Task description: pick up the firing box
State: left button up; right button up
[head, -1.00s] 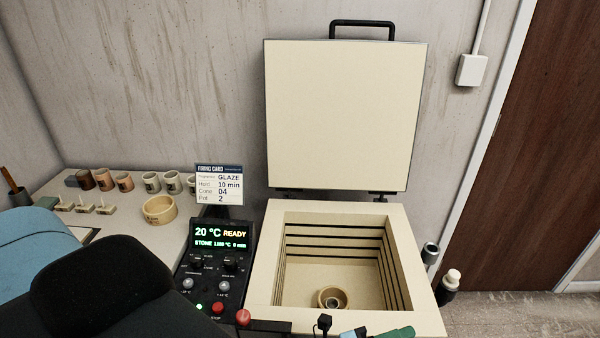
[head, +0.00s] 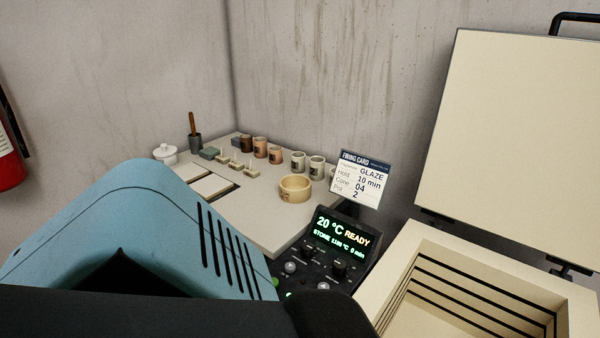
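A round, open-topped beige container (head: 295,188) with a dark mark on its side stands on the table (head: 270,236), near the firing card. It may be the firing box; I cannot read a label on it. The kiln (head: 408,262) at the right is open with its lid (head: 515,135) raised. Its chamber floor is only partly in view. Neither of my grippers is in view. A large blue and black part of my own arm fills the lower left and hides the near part of the table.
A control panel (head: 335,243) reads 20 °C READY. The firing card (head: 361,179) stands behind it. Several cups (head: 276,156) line the table's back edge. A white lidded jar (head: 165,154) and a brush pot (head: 195,142) are farther left. A red extinguisher (head: 8,155) hangs at the left.

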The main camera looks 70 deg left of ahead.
aim_at(295, 188)
jog(key=i+l, duration=0.45)
jog(key=i+u, duration=0.1)
jog(key=u, duration=2.45)
